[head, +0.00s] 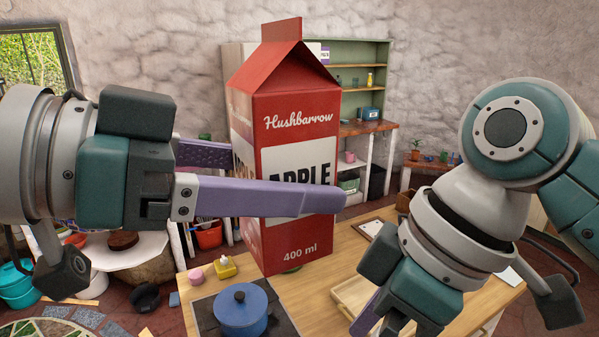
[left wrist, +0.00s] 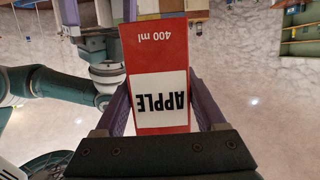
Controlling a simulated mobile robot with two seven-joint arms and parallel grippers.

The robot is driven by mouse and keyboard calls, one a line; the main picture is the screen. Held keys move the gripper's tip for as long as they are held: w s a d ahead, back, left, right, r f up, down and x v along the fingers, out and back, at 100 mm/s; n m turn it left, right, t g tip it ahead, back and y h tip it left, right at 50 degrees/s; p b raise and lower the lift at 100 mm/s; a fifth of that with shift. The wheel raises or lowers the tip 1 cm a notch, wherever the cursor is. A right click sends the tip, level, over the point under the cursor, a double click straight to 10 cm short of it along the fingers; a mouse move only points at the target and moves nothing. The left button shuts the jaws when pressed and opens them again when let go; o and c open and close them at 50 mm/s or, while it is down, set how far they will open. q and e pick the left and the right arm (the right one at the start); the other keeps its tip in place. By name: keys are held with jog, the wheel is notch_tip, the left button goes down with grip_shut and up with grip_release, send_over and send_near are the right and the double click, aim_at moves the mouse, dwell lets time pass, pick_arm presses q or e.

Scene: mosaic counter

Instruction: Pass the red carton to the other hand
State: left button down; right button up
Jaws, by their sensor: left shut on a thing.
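The red carton (head: 300,215), with "Hushbarrow", "APPLE" and "400 ml" on it, is upright in the air in the middle of the head view. My left gripper (head: 285,180) is shut on the carton, one purple finger across its front and the other partly hidden behind. In the left wrist view the carton (left wrist: 160,85) appears upside down between both fingers. My right gripper (head: 368,312) is at the lower right of the head view, apart from the carton and pointing down. Its fingers are mostly hidden or cut off by the frame.
Below is a wooden counter (head: 335,262) with a blue pot (head: 242,310) on a dark hob, a yellow item (head: 224,267), a pink cup (head: 196,276) and a wooden tray (head: 352,294). Green shelves (head: 357,52) stand behind. The air between carton and right arm is clear.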

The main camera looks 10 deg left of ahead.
jog(key=s+d+f+m+t+h, duration=0.1)
jog(key=s+d+m+t+h, duration=0.1)
jog(key=s+d+m, duration=0.4)
jog(key=s+d+f+m+t+h, duration=0.1)
jog(key=s+d+f+m+h, duration=0.1)
jog(key=s+d+m, duration=0.3)
jog(key=s+d, duration=0.4)
jog(key=d, duration=0.2)
jog(key=shift+s+m+t, duration=0.4)
